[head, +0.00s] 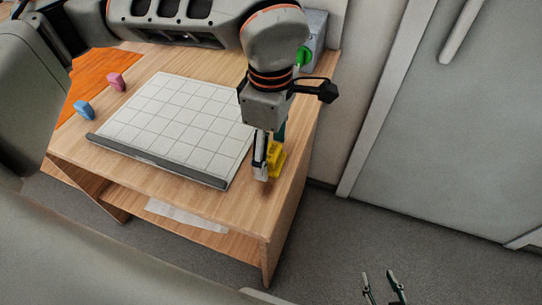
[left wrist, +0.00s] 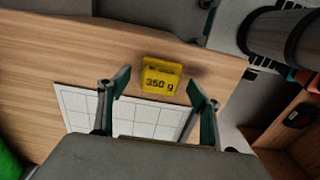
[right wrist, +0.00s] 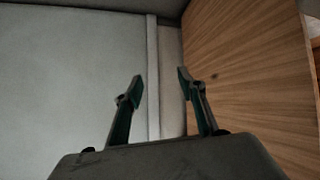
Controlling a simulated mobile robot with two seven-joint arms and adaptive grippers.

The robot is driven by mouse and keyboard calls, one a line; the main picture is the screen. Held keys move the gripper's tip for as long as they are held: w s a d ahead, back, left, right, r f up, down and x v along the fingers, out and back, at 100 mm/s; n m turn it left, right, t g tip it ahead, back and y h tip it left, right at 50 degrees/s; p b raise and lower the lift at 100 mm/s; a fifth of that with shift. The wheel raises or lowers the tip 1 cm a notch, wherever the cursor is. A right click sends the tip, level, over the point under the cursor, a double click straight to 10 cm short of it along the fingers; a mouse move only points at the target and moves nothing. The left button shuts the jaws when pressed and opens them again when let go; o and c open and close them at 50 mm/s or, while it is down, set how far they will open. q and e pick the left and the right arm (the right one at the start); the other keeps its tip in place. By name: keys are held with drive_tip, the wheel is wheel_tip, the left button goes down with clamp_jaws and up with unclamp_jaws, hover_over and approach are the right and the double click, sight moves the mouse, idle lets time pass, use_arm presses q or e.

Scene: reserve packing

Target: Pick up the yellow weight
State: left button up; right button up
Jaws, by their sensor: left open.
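The yellow weight (head: 277,158), marked 350 g in the left wrist view (left wrist: 163,82), stands on the wooden table near its right edge. My left gripper (head: 269,160) points down at the weight, and its near finger hides part of it in the head view. In the left wrist view my left gripper (left wrist: 160,78) is open, with the weight showing between and slightly beyond its fingertips; I cannot tell whether they touch it. My right gripper (head: 384,274) is open and empty, off the table at the lower right. Its spread fingers show in the right wrist view (right wrist: 160,78).
A white gridded board (head: 170,118) with a dark front bar lies left of the weight. A pink block (head: 116,81) and a blue block (head: 84,109) stand farther left near an orange mat (head: 95,75). A grey box with a green button (head: 304,57) stands behind the arm.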

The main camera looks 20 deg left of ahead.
use_arm(q)
drive_tip(key=shift+f, duration=0.45)
drive_tip(key=c, duration=1.5)
drive_tip(key=shift+r, duration=0.1)
